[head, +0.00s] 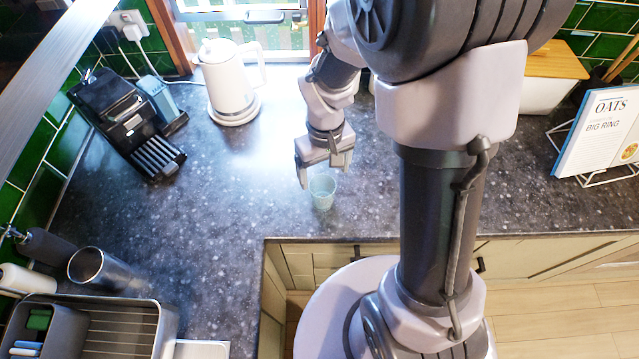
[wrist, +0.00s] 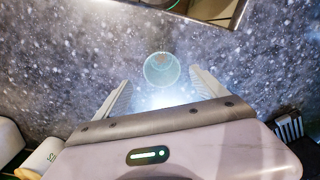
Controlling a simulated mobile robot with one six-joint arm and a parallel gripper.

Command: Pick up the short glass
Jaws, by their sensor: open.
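The short glass (head: 322,192) is a clear, greenish tumbler standing upright on the dark speckled countertop, near its front edge. In the wrist view the glass (wrist: 162,70) is seen from above as a round rim. My gripper (head: 325,178) is open, just above and behind the glass in the head view. In the wrist view the two fingers of my gripper (wrist: 160,82) are spread wide, and the glass shows centred just beyond and between their tips. The gripper holds nothing. Whether a finger touches the glass cannot be told, but a gap shows on both sides.
A white kettle (head: 228,85) and a black coffee machine (head: 128,122) stand at the back left. A metal cup (head: 100,268) and a dish rack (head: 120,325) are at the front left. A cookbook on a stand (head: 600,130) is at the right. The counter (head: 240,190) left of the glass is clear.

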